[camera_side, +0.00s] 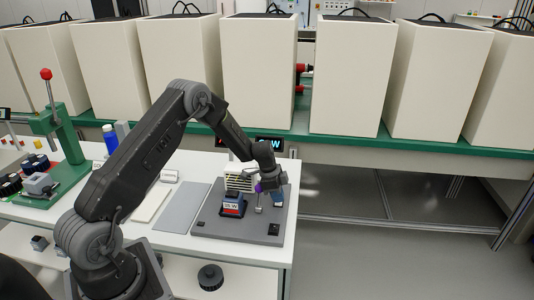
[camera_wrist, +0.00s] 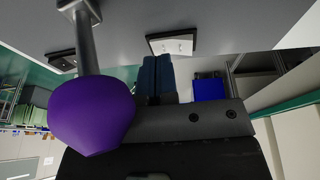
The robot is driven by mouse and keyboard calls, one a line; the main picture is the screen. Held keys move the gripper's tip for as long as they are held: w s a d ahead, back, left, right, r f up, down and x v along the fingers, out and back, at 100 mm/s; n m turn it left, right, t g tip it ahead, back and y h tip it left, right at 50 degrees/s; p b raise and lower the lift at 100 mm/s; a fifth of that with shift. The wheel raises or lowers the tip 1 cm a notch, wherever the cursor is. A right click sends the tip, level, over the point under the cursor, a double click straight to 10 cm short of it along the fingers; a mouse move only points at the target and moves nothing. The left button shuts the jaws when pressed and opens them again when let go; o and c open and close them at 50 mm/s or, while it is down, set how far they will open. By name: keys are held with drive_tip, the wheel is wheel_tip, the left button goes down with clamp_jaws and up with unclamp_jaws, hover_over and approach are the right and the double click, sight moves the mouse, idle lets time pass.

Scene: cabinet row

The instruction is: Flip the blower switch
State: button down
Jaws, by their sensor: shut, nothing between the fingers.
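The blower switch appears to be a lever with a purple knob (camera_side: 258,188) on a grey stalk, standing on a grey board (camera_side: 212,228) at the bench's right end. In the wrist view the purple knob (camera_wrist: 92,115) is large and close, with its stalk (camera_wrist: 86,45) running to the top edge. My gripper (camera_side: 278,200) is shut and empty, pointing down just right of the knob. Its blue fingertips (camera_wrist: 155,76) show together in the wrist view. I cannot tell whether my gripper touches the lever.
A green press (camera_side: 62,150) stands at the far left. Large cream cabinets (camera_side: 258,75) line the back. Open floor lies right of the bench.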

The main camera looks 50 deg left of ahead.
drive_tip(key=w+d+r+v, duration=0.1)
drive_tip(key=v, duration=1.4)
drive_tip(key=s+d+r+n+t+y, duration=0.1)
drive_tip(key=s+d+r+n, duration=0.3)
drive_tip(key=s+d+r, duration=0.6)
drive_tip(key=shift+s+d+r+y, duration=0.2)
drive_tip(key=shift+d+r+y, duration=0.2)
drive_tip(key=shift+d+r, duration=0.8)
drive_tip(key=shift+a+r, duration=0.35)
drive_tip(key=s+d+r+n+t, duration=0.1)
drive_tip(key=s+d+n, duration=0.1)
drive_tip(key=s, duration=0.7)
drive_tip(key=s+d+r+n+t+y, duration=0.1)
drive_tip(key=s+d+n, duration=0.2)
drive_tip(key=s, duration=0.7)
drive_tip(key=shift+d+r+t, duration=0.25)
drive_tip(key=shift+d+t, duration=0.05)
drive_tip(key=shift+d, duration=0.8)
